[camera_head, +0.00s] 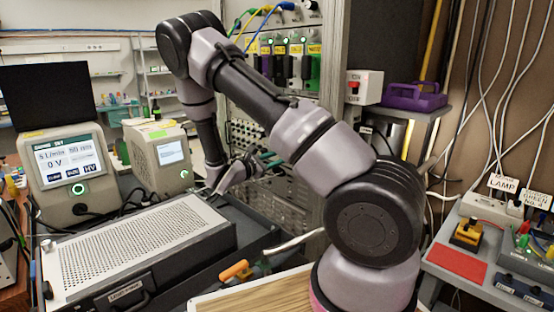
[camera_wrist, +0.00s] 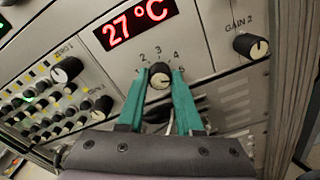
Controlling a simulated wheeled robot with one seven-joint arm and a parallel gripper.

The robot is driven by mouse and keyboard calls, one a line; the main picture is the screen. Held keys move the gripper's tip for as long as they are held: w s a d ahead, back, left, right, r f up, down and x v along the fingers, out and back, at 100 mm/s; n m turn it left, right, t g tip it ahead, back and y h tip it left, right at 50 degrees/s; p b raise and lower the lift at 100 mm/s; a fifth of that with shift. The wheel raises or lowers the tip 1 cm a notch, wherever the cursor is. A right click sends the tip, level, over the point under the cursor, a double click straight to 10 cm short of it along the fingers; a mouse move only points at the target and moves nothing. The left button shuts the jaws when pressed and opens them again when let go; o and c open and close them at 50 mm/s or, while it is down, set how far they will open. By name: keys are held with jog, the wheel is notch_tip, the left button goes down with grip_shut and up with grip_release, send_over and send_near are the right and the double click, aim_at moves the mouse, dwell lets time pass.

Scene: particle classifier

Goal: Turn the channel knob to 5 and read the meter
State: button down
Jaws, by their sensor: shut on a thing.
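The channel knob (camera_wrist: 160,82), dark with a pale face, is on a light grey panel in the wrist view. Numbers 2, 3, 4 and 5 are printed in an arc around its top; where its pointer stands is too small to tell. My gripper (camera_wrist: 161,74) is shut on the knob, one teal finger on each side. A display (camera_wrist: 138,20) above the knob reads 27 °C in red digits. In the head view my gripper (camera_head: 268,160) reaches the rack (camera_head: 262,130); the knob is hidden there.
The GAIN 2 knob (camera_wrist: 251,46) is right of the channel knob. Several other knobs and lit buttons crowd the panel at left. In the head view, a perforated metal box (camera_head: 130,245) and a screen device reading 0 V (camera_head: 65,165) stand left of my arm.

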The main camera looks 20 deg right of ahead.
dwell(0.5)
jog(key=c, duration=0.6)
grip_release()
jog(key=v, duration=1.1)
jog(key=shift+w, duration=0.1)
